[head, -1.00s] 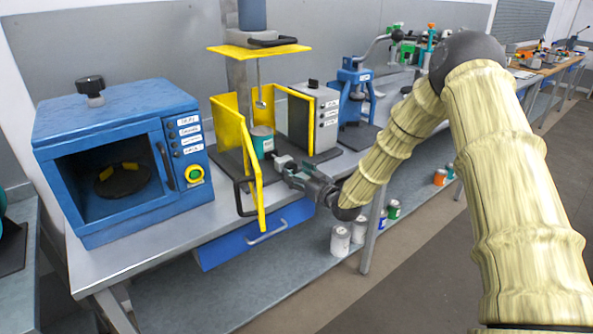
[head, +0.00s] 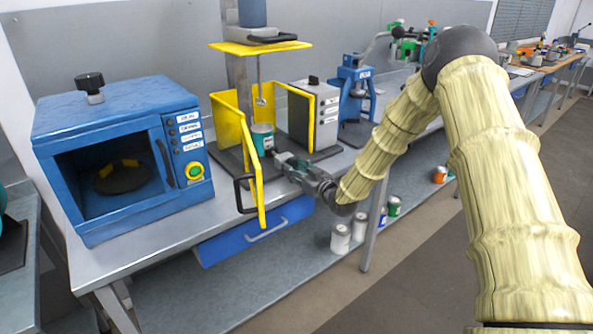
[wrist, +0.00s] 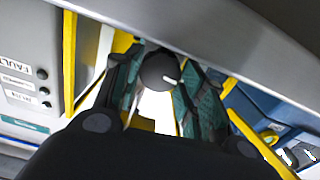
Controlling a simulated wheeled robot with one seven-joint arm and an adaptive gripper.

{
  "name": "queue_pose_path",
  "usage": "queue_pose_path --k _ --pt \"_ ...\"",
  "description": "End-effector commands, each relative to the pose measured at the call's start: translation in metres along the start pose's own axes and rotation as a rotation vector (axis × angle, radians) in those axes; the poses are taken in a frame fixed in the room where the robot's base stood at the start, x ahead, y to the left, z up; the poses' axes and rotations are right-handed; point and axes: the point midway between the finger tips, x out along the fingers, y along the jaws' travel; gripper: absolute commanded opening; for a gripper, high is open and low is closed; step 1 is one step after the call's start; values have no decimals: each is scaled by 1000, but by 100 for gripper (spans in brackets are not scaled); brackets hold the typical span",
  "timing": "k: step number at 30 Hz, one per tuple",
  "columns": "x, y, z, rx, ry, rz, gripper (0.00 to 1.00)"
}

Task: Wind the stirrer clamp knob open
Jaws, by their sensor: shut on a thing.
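The stirrer stands on the bench with a yellow top plate (head: 262,48), a thin shaft (head: 260,80) and open yellow guard doors (head: 257,180). A green and white can (head: 262,138) stands below the shaft. My gripper (head: 279,158) is at the front of the stirrer, right beside the can. In the wrist view a dark round knob (wrist: 158,72) with a white mark sits between the two fingers of my gripper (wrist: 158,82), which are shut on it. The knob is hidden behind my fingers in the head view.
A blue oven (head: 110,150) stands at left, and a grey control box (head: 325,110) is just behind my gripper. A blue press (head: 357,95) stands farther right. A blue drawer (head: 250,238) hangs under the bench edge. Several cans (head: 340,238) stand on the lower shelf.

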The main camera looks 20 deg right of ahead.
Motion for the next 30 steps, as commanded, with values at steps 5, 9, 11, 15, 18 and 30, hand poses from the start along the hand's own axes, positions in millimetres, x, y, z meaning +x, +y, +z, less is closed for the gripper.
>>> queue_pose_path --k 5,9,11,15,18,30 --pt "1 0 3 -154 1 0 17" --pt "1 0 3 -265 2 0 17" --pt "1 0 2 -300 2 0 17" --pt "1 0 0 -351 1 0 17" --pt "1 0 -1 -362 2 1 17" --pt "0 0 -1 -360 2 1 63"
